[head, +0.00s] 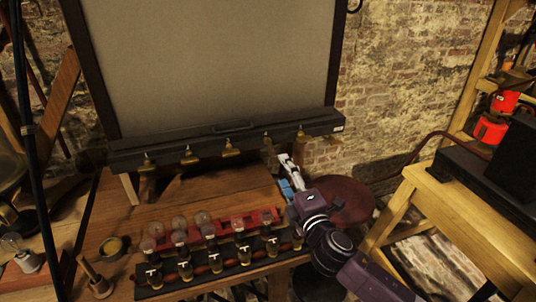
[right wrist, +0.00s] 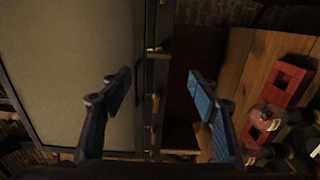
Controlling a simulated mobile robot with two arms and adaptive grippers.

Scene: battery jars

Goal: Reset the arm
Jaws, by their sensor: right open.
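My right arm comes in from the lower right in the head view. Its gripper (head: 283,172) is at the right end of the wooden table, just below the big panel's dark ledge. In the right wrist view the two fingers of this gripper (right wrist: 158,88) stand wide apart, with nothing between them. The right finger has a blue pad. A black rack (head: 205,278) of jars with T-marked fronts stands along the table's front edge, left of my right wrist. A red rack (head: 267,215) lies behind it, with rounded glass tops nearby. My left gripper is not in view.
A large grey panel (head: 210,60) stands behind the table, with brass clips on its ledge (head: 225,140). A round dark red stool (head: 345,198) is right of the gripper. A yellowish wooden bench (head: 460,215) stands at right. Bare table (head: 165,200) shows behind the racks.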

